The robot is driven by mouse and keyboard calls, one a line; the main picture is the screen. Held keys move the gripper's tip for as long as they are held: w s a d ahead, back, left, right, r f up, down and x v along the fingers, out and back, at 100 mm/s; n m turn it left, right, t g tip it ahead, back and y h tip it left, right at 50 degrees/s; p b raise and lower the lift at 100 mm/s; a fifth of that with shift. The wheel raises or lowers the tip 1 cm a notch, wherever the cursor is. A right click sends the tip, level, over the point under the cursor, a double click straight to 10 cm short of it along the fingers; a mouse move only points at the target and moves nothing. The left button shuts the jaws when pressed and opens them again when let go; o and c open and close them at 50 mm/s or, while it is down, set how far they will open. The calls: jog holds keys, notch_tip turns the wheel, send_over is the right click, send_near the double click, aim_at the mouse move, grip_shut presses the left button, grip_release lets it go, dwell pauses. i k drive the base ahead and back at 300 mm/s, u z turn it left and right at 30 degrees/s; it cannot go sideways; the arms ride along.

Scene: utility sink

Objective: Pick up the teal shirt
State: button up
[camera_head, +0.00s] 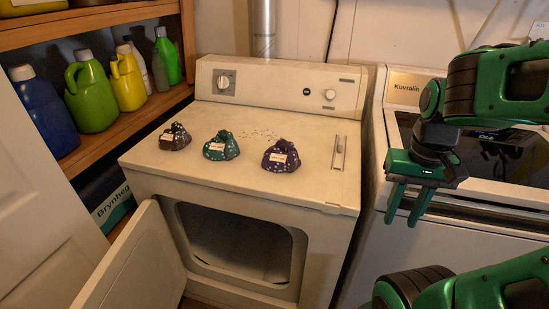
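The teal shirt (221,146) is a small crumpled bundle with light specks and a pale label. It lies on top of the white dryer (190,165), between a dark brown bundle (174,137) on its left and a purple bundle (281,157) on its right, apart from both. My gripper (405,218) is green and points down at the right, in front of the washer. Its two fingers are apart with nothing visible between them. It is well to the right of the teal shirt.
The dryer door (135,265) hangs open at the front left, showing an empty-looking drum (235,240). A wooden shelf (120,123) with several bottles stands at the left. A washer (480,190) labelled Kuvralin stands at the right. The dryer top's front is mostly clear.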

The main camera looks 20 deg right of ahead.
aim_at(224, 146)
jog(key=u, duration=0.9)
jog(key=k, duration=1.15)
jog(key=u, duration=0.7)
jog(key=i, duration=1.1)
jog(key=z, duration=0.95)
jog(key=i, duration=0.85)
jog(key=z, duration=0.35)
